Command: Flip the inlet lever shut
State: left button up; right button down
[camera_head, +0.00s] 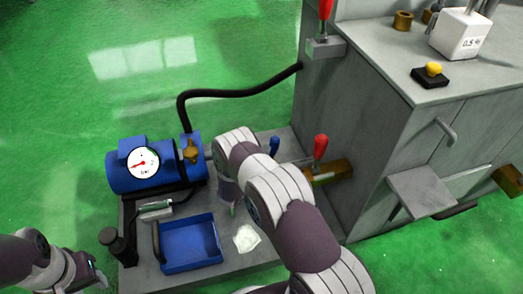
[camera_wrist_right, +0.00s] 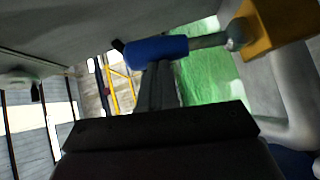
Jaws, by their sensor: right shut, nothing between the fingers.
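A blue-handled lever (camera_head: 274,145) stands beside the brass valve block (camera_head: 330,173) at the grey cabinet's side; a red-handled lever (camera_head: 320,147) rises from the same block. In the right wrist view the blue handle (camera_wrist_right: 155,50) lies sideways on a metal rod from the yellow brass body (camera_wrist_right: 265,25). My right gripper (camera_wrist_right: 160,75) is shut and empty, its tips right at the blue handle; I cannot tell whether they touch. My right arm hides its fingers in the head view. My left gripper (camera_head: 90,272) is at the lower left, its fingers unclear.
A blue pump with a gauge (camera_head: 143,163), a blue tray (camera_head: 190,243) and a white cloth (camera_head: 246,238) sit on the grey base plate. A black hose (camera_head: 235,93) runs to the cabinet. Another red lever (camera_head: 326,8) stands higher up. Green floor at the left is clear.

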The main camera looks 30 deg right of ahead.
jog(key=s+d+m+g+y+p, duration=0.1)
jog(key=d+m+y+p, duration=0.3)
jog(key=d+y+p, duration=0.2)
jog(key=shift+s+d+f+p, duration=0.3)
jog(key=shift+s+d+p, duration=0.1)
jog(key=shift+d+p, duration=0.5)
jog(key=shift+m, duration=0.3)
jog(key=shift+a, duration=0.15)
